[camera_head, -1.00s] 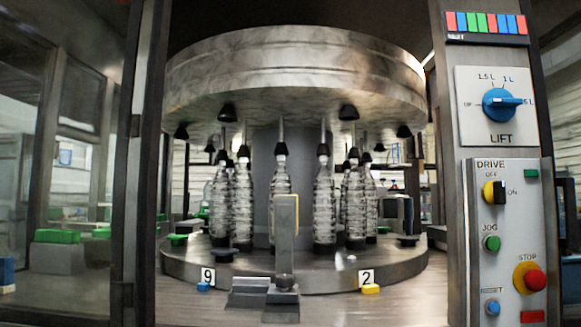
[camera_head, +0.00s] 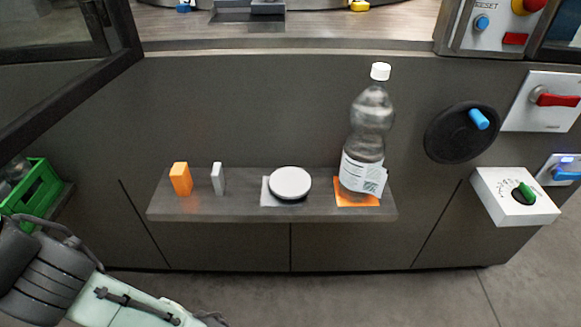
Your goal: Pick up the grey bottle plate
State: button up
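A round, pale grey-white plate (camera_head: 290,182) with a dark underside lies flat on a light grey square (camera_head: 267,197) near the middle of a shelf. It is the only thing on the shelf that looks like a grey bottle plate. Nothing covers it. Part of my arm shows at the bottom left, well apart from the shelf. My gripper's fingertips do not show, so its opening is hidden.
The dark shelf (camera_head: 235,207) also bears an orange block (camera_head: 180,179), a small grey block (camera_head: 217,179) and a tall clear bottle (camera_head: 368,130) on an orange square (camera_head: 356,200). A white box with a green knob (camera_head: 514,197) juts out right. A green crate (camera_head: 35,190) is left.

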aim_at(289, 183)
jog(key=i+l, duration=0.1)
jog(key=l, duration=1)
jog(key=l+u, duration=0.4)
jog(key=i+l+u, duration=0.1)
jog(key=l+u, duration=0.2)
jog(key=u, duration=0.15)
jog(key=i+l+u, duration=0.35)
jog(key=i+l, duration=0.05)
